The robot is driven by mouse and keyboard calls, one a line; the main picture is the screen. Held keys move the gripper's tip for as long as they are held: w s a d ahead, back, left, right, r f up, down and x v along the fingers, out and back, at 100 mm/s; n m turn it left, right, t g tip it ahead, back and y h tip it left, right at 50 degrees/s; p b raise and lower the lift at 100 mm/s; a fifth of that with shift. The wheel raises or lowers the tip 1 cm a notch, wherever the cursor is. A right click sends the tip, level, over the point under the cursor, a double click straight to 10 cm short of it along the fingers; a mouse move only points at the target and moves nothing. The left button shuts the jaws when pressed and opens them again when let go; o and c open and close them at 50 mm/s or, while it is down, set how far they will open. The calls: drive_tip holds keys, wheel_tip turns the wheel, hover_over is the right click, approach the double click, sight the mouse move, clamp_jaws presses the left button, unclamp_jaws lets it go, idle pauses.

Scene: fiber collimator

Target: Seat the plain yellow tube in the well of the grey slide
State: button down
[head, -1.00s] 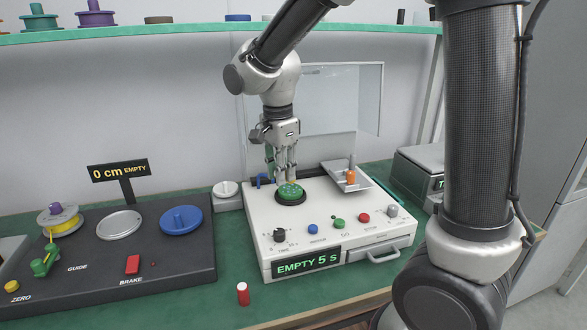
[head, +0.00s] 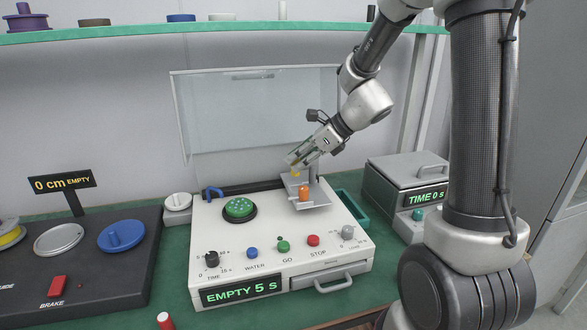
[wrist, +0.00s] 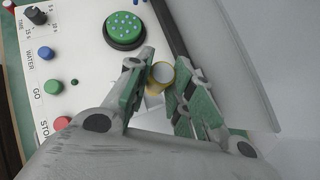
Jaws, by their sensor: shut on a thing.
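The plain yellow tube (wrist: 161,76) is held between my gripper's fingers in the wrist view, with its round, pale-centred end showing. In the head view only a small bit of the yellow tube (head: 296,173) shows below the fingertips. My gripper (head: 299,161) is shut on it and tilted, at the back part of the grey slide (head: 318,202). I cannot tell whether the tube touches the slide. An orange piece (head: 304,192) stands on the slide, in front of the tube. The slide's well is not clearly visible.
The slide sits at the right of a white machine (head: 235,267) with a green dotted disc (head: 240,208) and several knobs. A clear raised panel (head: 250,110) stands behind. A grey timer box (head: 405,185) is to the right. A red cylinder (head: 165,321) stands in front.

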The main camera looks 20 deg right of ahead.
approach(288, 187)
drive_tip(key=shift+w+a+r+x, duration=0.1)
drive_tip(key=shift+x, duration=0.55)
drive_tip(key=shift+w+a+r+x, duration=0.1)
drive_tip(key=shift+x, duration=0.6)
drive_tip(key=shift+a+r+x, duration=0.1)
drive_tip(key=shift+r+x, duration=0.05)
drive_tip(key=shift+x, duration=0.5)
drive_tip(key=shift+f, duration=0.6)
drive_tip(key=c, duration=1.2)
unclamp_jaws()
drive_tip(key=shift+s, duration=0.1)
drive_tip(key=o, duration=0.5)
